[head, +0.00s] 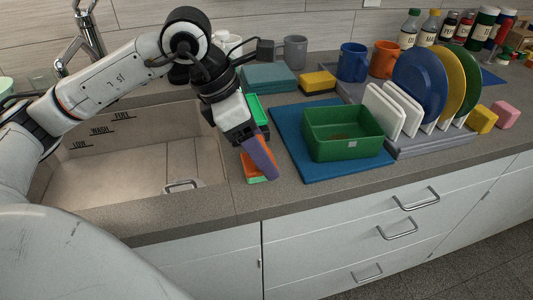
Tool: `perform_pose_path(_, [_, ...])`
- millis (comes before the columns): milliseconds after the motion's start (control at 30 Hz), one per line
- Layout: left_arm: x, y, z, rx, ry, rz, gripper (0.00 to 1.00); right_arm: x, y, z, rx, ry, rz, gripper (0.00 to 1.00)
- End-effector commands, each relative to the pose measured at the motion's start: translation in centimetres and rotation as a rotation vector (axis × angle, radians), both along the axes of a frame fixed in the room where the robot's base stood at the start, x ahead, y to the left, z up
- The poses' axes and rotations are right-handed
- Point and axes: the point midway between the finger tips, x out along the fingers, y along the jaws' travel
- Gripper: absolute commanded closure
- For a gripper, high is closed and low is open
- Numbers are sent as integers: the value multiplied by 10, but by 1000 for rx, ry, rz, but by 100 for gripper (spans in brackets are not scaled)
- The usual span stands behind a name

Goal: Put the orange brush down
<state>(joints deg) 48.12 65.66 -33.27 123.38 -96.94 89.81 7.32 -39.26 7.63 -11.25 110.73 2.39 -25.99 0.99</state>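My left gripper (240,134) reaches down over the counter at the right edge of the sink. A purple piece (259,158) sticks out below its dark fingers; I cannot tell whether it is held or part of another item. Orange parts, which may be the orange brush (249,168), show behind and beside the purple piece, with a green strip (258,180) under them. Most of this item is hidden, and I cannot tell whether it touches the counter. Whether the fingers are closed on it is unclear. My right gripper is not in view.
The sink (130,170) lies to the left. A green bin (343,145) stands on a blue mat (300,168) to the right. Beyond it is a rack (430,143) with plates. A green tray (258,108) and a yellow sponge (317,82) sit behind. The front counter strip is clear.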

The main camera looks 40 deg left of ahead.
Motion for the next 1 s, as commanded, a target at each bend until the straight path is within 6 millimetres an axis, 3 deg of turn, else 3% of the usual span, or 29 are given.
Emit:
perform_pose_path(200, [-13, 15, 49, 2, -9, 5, 32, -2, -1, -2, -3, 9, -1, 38])
perform_pose_path(400, [-21, 23, 74, 2, -8, 6, 32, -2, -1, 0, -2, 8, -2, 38])
perform_pose_path(1000, [-24, 25, 81, 1, -9, 7, 32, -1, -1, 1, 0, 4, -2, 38])
